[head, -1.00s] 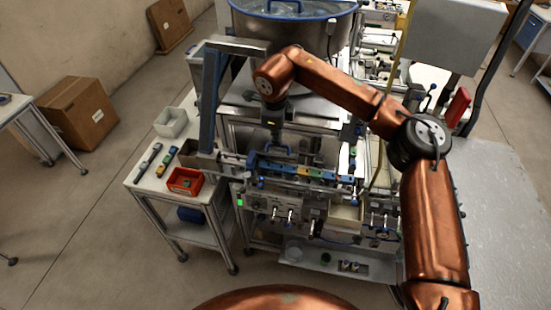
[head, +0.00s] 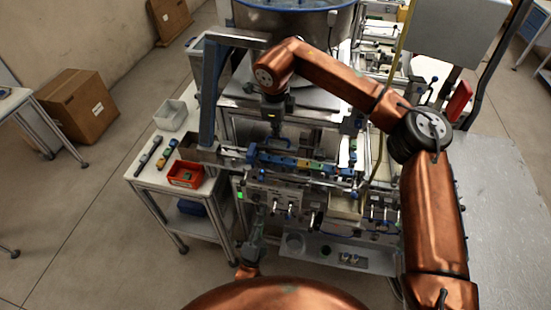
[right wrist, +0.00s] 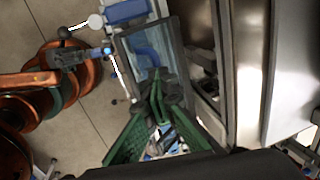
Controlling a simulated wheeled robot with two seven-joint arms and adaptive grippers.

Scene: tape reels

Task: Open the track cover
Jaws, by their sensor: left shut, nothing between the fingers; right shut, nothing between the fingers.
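In the right wrist view a clear, dark-edged panel, which looks like the track cover (right wrist: 178,42), carries a blue handle (right wrist: 148,58). My right gripper (right wrist: 158,92) has green fingers, shut and empty, close to this handle; contact cannot be told. In the head view my right gripper (head: 275,138) hangs above the left part of the track (head: 290,163) with its coloured blocks. My left gripper (head: 259,212) is low in front of the machine's front panel, shut and empty. In the right wrist view my left gripper (right wrist: 78,55) shows beside a small blue-tipped part (right wrist: 107,50).
A side table at the left carries a red bin (head: 186,174), a white bin (head: 171,115) and some small parts. A large steel bowl (head: 295,22) stands behind the track. A shelf (head: 325,255) sits low at the front. My right arm spans the machine's right side.

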